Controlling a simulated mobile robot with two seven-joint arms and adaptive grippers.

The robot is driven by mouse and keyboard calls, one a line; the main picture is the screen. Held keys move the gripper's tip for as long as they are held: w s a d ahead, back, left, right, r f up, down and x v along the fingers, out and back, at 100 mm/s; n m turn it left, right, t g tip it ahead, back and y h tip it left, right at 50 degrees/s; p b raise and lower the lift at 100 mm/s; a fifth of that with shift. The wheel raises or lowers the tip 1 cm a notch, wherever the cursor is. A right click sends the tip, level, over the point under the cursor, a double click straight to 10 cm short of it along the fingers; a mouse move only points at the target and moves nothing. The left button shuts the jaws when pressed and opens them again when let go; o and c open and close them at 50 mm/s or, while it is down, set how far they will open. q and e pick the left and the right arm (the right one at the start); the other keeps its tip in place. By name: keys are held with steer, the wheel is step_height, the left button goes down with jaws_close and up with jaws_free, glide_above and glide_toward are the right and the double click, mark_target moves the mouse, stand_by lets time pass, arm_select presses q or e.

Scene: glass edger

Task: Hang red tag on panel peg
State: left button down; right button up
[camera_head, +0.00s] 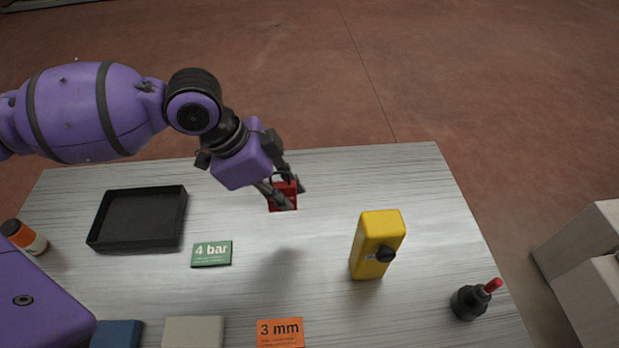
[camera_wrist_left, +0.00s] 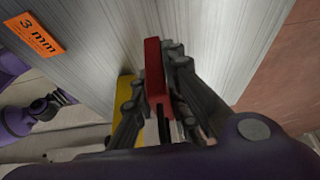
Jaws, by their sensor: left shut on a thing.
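My left gripper (camera_head: 285,196) is shut on the red tag (camera_head: 283,190) and holds it above the middle of the table, its shadow on the tabletop below. The tag also shows in the left wrist view (camera_wrist_left: 153,70), upright between the two dark fingers. A yellow box (camera_head: 371,238) stands upright to the right of the gripper, apart from the tag. A black round knob or peg (camera_head: 385,254) sticks out of its near side. In the left wrist view the yellow box (camera_wrist_left: 124,88) is partly hidden behind a finger. My right gripper (camera_wrist_left: 52,104) shows there at the left, small and unclear.
A black tray (camera_head: 92,243), a green "4 bar" card (camera_head: 211,254) and an orange "3 mm" card (camera_head: 280,333) lie on the table. A black bottle with red tip (camera_head: 471,301) stands at the right. The table's far right is clear.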

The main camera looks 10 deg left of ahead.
mark_target(270, 210)
arm_select(q)
steer(key=shift+s, duration=0.2)
steer(key=shift+w+f, duration=0.15)
steer(key=shift+w, duration=0.05)
step_height(270, 210, down, 9)
steer(key=shift+f, duration=0.15)
steer(key=shift+f, duration=0.15)
stand_by(0.3)
steer(key=c, duration=1.7)
jaws_free()
steer(key=shift+c, duration=0.2)
steer(key=shift+f, duration=0.2)
steer(key=v, duration=0.8)
steer(key=shift+d+r, duration=0.2)
steer(key=shift+d, duration=0.1)
